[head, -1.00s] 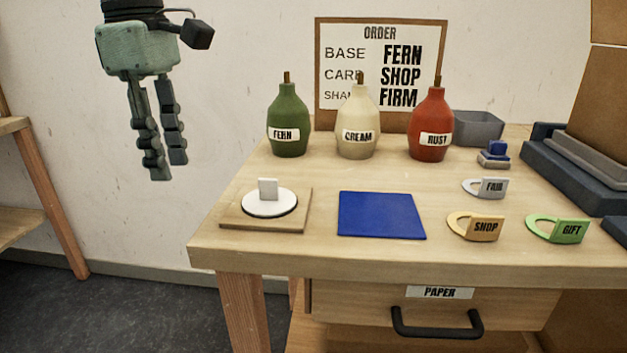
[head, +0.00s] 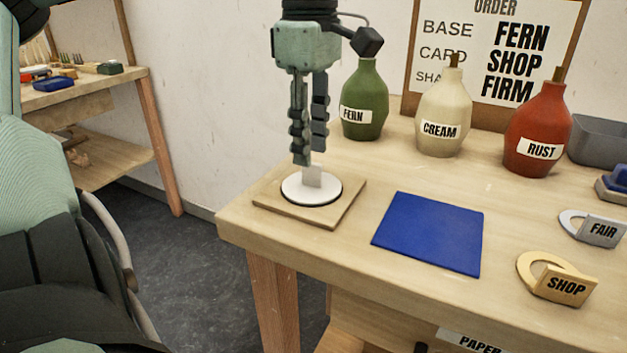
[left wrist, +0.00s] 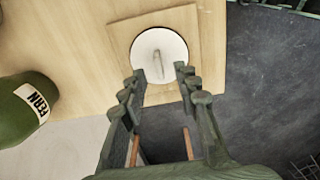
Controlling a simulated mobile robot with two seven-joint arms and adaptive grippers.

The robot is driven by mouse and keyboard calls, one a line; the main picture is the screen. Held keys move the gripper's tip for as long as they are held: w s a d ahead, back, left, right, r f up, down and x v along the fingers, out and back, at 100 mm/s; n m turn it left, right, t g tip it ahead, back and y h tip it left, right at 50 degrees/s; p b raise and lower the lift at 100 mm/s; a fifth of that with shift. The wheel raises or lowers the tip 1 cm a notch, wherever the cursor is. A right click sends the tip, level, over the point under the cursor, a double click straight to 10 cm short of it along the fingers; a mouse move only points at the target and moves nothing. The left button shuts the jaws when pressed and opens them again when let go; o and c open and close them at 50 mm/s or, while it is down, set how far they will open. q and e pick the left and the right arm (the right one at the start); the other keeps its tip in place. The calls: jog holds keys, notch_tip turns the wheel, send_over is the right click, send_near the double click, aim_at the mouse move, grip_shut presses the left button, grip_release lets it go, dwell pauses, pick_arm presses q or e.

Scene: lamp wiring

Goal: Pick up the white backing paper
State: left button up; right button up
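The white backing paper (head: 298,190) is a round white disc with a small upright tab (head: 313,176). It lies on a square wooden board (head: 345,205) at the left front of the table. In the left wrist view the disc (left wrist: 148,50) lies just beyond the fingertips, its tab seen nearly from above. My left gripper (head: 308,157) points down just above the tab; its fingers also show in the left wrist view (left wrist: 159,73), apart with nothing between them. I cannot tell whether a fingertip touches the tab. My right gripper is not in view.
A blue square mat (head: 430,235) lies right of the board. Green (head: 365,95), cream (head: 443,115) and red (head: 538,130) bottles stand behind. Tags marked SHOP (head: 560,285) and FAIR (head: 600,230) lie at the right. The table's front edge is close to the board.

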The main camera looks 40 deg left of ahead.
aim_at(312, 175)
pick_arm(q)
notch_tip(312, 175, down, 3)
jog(key=shift+f, duration=0.15)
jog(key=shift+c, duration=0.2)
grip_shut()
